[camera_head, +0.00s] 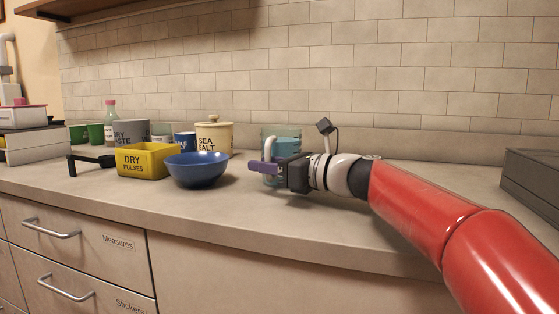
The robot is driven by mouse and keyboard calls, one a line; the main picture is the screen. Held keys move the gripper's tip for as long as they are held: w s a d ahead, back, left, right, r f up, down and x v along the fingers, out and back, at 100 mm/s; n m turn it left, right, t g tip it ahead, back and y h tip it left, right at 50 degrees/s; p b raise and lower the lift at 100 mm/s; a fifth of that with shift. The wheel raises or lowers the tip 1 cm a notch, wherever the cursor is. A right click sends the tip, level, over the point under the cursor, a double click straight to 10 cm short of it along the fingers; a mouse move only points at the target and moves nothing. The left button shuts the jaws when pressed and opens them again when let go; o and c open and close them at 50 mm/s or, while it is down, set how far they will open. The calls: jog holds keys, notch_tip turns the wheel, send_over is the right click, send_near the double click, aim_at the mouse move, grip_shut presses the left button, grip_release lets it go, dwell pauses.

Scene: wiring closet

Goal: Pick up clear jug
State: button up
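The clear jug (286,133) stands upright on the counter, right of centre. It is see-through with a greenish tint, and blue shows in its lower part. A pale curved handle (268,146) shows at its left front. My gripper (262,166) is in front of the jug's lower part, with purple fingers pointing left just below the handle. The gripper and wrist hide part of the jug's lower front. I cannot tell whether the fingers touch the jug or handle, or whether they are apart.
A blue bowl (197,170) and yellow "DRY PULSES" bin (145,161) stand left of my gripper. The "SEA SALT" canister (214,137) and a blue mug (185,142) stand behind. A dark box (530,180) is at the right. Counter is clear around my forearm.

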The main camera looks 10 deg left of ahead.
grip_shut()
jog(key=shift+r, duration=0.1)
notch_tip(320, 180, up, 20)
jog(key=p, duration=0.6)
jog(key=shift+p, duration=0.35)
